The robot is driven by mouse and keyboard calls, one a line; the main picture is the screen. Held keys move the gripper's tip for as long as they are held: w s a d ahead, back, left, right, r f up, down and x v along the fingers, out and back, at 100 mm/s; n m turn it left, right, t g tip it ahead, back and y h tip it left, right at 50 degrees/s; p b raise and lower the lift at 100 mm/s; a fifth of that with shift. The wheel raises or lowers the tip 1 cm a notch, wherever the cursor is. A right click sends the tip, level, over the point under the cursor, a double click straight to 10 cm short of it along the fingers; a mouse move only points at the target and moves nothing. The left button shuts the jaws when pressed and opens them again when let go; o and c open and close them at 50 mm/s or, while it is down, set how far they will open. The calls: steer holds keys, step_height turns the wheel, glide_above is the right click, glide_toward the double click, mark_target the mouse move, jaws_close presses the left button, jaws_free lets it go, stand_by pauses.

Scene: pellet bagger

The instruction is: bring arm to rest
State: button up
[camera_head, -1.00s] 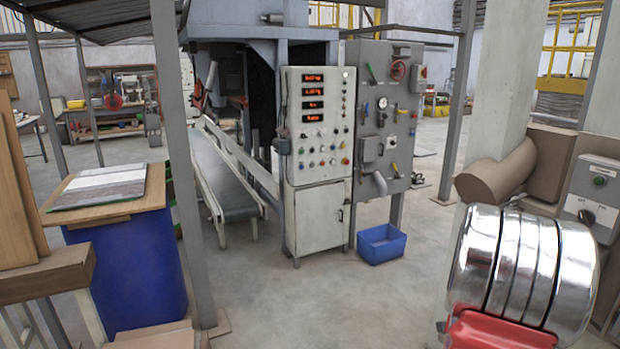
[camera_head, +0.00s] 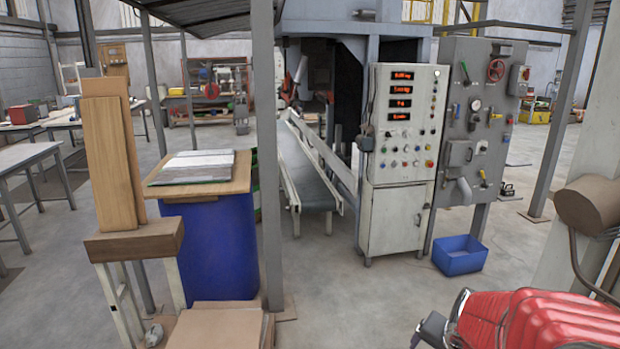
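My gripper does not show in the head view, so its fingers cannot be seen. A red ridged body (camera_head: 565,322) with a grey metal fitting at its left end is close to the camera at the lower right, cut off by the frame edge. I cannot tell whether it is part of my arm.
A white control cabinet (camera_head: 398,220) and a grey valve panel (camera_head: 465,150) stand ahead, with a blue bin (camera_head: 460,262) below. A conveyor (camera_head: 313,185) is left of them. A blue drum (camera_head: 218,240), post (camera_head: 267,150) and wood-topped stand (camera_head: 135,242) are nearer left. Floor between is clear.

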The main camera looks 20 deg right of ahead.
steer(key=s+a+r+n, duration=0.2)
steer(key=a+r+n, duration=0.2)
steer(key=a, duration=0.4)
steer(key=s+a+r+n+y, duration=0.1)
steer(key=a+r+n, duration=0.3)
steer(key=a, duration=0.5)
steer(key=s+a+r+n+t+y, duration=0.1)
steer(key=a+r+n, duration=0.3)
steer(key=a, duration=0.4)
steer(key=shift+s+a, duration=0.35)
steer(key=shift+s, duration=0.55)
